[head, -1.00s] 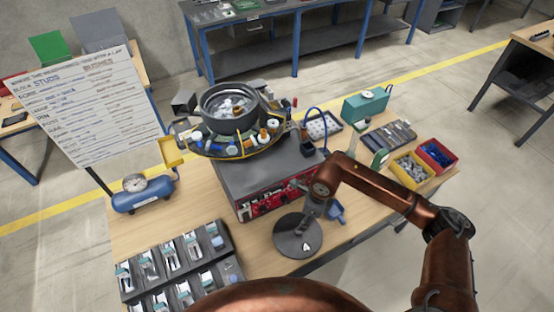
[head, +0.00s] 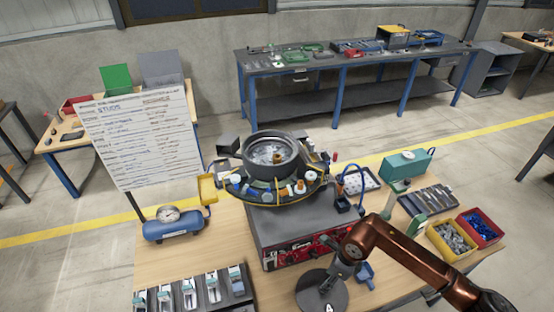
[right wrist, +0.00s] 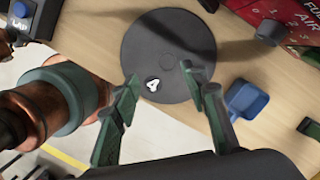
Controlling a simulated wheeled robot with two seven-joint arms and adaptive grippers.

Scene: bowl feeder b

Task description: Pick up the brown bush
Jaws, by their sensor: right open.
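A dark bowl feeder (head: 271,149) stands on a grey and red base box at the middle of the table. A small brown piece (head: 277,158) shows in its bowl, and an orange-brown piece (head: 300,187) sits on its outer track; I cannot tell which is the brown bush. My right gripper (head: 339,269) is over the dark round disc (head: 312,291), in front of the feeder and apart from these pieces. In the right wrist view the gripper (right wrist: 163,88) is open and empty, with its fingers over the disc (right wrist: 150,30). My left gripper is out of view.
A red bin (head: 482,228) and a yellow bin (head: 451,241) stand at the right. A blue tank with a gauge (head: 174,226) and a whiteboard (head: 140,138) are at the left. A small blue cup (right wrist: 245,100) stands beside the disc. A slotted rack (head: 205,292) lies front left.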

